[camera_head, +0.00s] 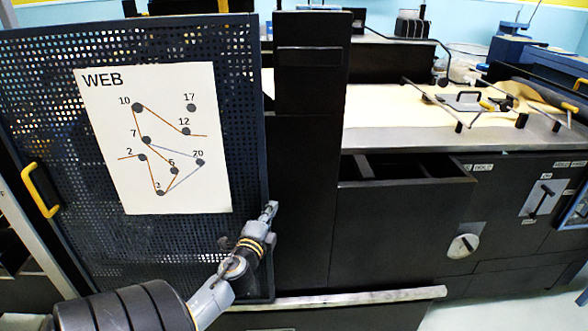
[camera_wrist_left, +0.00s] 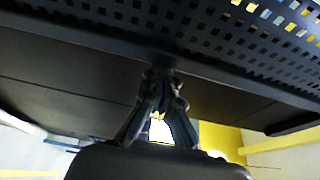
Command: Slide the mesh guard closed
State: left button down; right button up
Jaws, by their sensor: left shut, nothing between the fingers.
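The mesh guard (camera_head: 52,110) is a dark perforated panel at the left of the head view, with a yellow handle (camera_head: 41,190) on its left side. My left gripper (camera_head: 269,211) is at the lower right edge of the guard, away from the handle. Its fingers are shut and empty, with the tips close to the guard's edge frame; I cannot tell whether they touch it. In the left wrist view, the left gripper (camera_wrist_left: 164,76) points at the edge bar below the mesh (camera_wrist_left: 225,40). My right gripper is not in view.
A white WEB chart (camera_head: 110,150) is on the guard. A dark upright panel (camera_head: 308,190) stands right of the guard. An open drawer (camera_head: 400,168) and a worktable with a pale sheet (camera_head: 400,105) are further right. A light rail (camera_head: 350,299) runs low in front.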

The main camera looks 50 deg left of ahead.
aim_at(251, 207)
pick_arm(q)
jog(key=s+a, duration=0.1)
jog(key=s, duration=0.1)
jog(key=s+a, duration=0.2)
jog(key=shift+s+a, duration=0.15)
jog(key=shift+a, duration=0.05)
jog(key=shift+s+a, duration=0.2)
jog(key=shift+a, duration=0.05)
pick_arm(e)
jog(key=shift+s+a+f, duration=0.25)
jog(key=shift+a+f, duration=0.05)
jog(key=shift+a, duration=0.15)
pick_arm(q)
jog(key=shift+f, duration=0.1)
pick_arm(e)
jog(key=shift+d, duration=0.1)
